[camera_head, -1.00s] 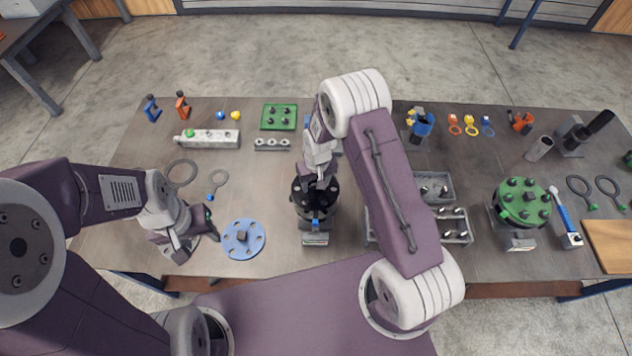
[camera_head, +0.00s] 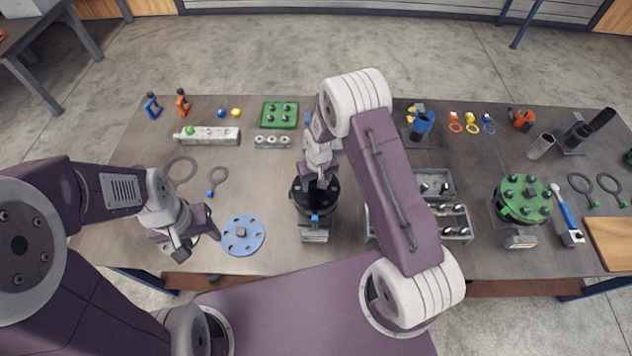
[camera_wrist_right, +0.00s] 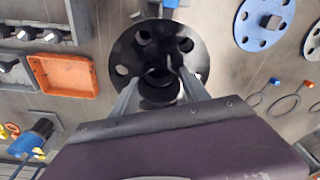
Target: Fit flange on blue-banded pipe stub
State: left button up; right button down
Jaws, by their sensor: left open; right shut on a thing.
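A black flange (camera_head: 328,194) with bolt holes sits at the front middle of the table, over a stand with a pale label (camera_head: 315,236). A small blue mark (camera_head: 314,218) shows at its front edge; the stub beneath is mostly hidden. My right gripper (camera_head: 318,180) points down, shut on the flange's centre part. In the right wrist view the flange (camera_wrist_right: 191,62) lies between and beyond the fingers (camera_wrist_right: 158,90). I cannot tell whether it is fully seated. My left gripper (camera_head: 203,240) is open and empty, low beside the blue disc (camera_head: 256,236).
Metal trays (camera_head: 453,222) of fasteners stand right of the stand, partly behind my right arm. A green flange on a stand (camera_head: 523,198) and a blue-handled tool (camera_head: 567,218) are further right. Rings (camera_head: 218,176) lie left. Table between rings and stand is mostly clear.

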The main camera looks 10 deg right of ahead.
jog(key=shift+w, duration=0.15)
dwell(0.3)
jog(key=shift+f+b, duration=0.35)
jog(key=shift+f, duration=0.25)
jog(key=shift+f+b, duration=0.5)
jog(key=shift+b, duration=0.1)
dwell(0.3)
jog(key=shift+c, duration=2.3)
grip_release()
